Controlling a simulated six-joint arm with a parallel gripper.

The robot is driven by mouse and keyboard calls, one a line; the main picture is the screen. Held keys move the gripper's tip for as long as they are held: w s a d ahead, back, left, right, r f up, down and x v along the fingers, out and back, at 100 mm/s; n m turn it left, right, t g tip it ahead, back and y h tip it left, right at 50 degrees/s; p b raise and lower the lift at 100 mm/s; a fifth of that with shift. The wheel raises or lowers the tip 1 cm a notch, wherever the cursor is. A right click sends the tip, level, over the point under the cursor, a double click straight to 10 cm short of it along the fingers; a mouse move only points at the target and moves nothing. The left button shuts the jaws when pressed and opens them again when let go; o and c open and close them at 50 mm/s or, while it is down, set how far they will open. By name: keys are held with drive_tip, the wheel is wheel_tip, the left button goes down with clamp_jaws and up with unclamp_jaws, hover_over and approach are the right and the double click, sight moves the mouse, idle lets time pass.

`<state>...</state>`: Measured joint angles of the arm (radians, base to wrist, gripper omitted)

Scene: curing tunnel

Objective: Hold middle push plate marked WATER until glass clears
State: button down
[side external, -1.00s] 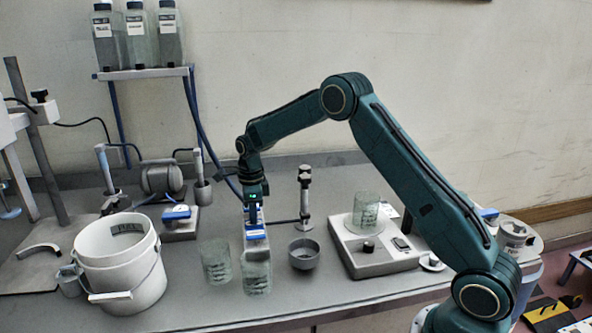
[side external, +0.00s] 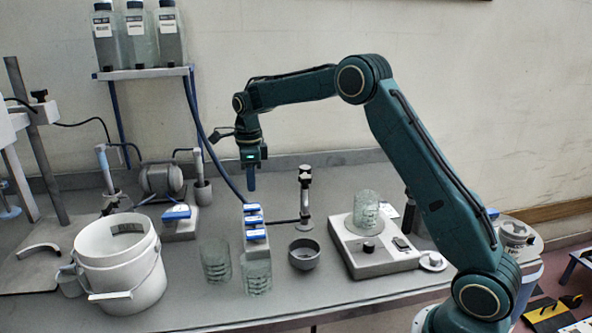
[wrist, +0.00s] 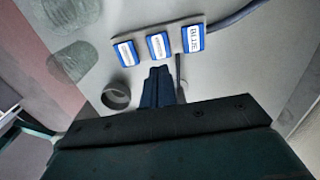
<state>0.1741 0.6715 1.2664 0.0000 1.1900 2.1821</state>
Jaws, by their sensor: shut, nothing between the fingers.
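A small dispenser block (side external: 256,241) stands mid-bench with three blue-edged push plates in a row. The middle push plate (side external: 253,220) also shows in the wrist view (wrist: 158,46); its lettering is too small to read. An end plate (wrist: 193,38) seems to read BLUE. A glass (side external: 257,277) stands at the front end of the block, greenish grey with dark markings; I cannot tell whether it is clear. My gripper (side external: 251,189) is shut and empty, pointing down above the far end of the block, clear of the plates. Its fingers (wrist: 158,85) also show in the wrist view.
A second glass (side external: 216,261) stands left of the first, and a grey bowl (side external: 304,254) right of it. A white bucket (side external: 118,270) is at left. A hotplate (side external: 372,248) carrying a beaker (side external: 366,211) is at right. A thin stand (side external: 304,195) rises behind the bowl.

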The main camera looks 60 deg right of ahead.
wheel_tip(320, 180, up, 4)
drive_tip(key=shift+f, duration=0.15)
idle(1.0)
drive_tip(key=s+a+r+n+t, duration=0.1)
drive_tip(key=s+a+r+n, duration=0.2)
drive_tip(key=s+r+n, duration=0.5)
drive_tip(key=s+a+r+n+t, duration=0.25)
drive_tip(key=s+n, duration=0.25)
drive_tip(key=s, duration=0.5)
drive_tip(key=s+a+f+n+t, duration=0.1)
drive_tip(key=s+a+f+n, duration=0.1)
drive_tip(key=s+n, duration=0.5)
drive_tip(key=s+a+f+n+t, duration=0.1)
drive_tip(key=s+a+f+n, duration=0.1)
drive_tip(key=s+n, duration=0.5)
drive_tip(key=s, duration=0.5)
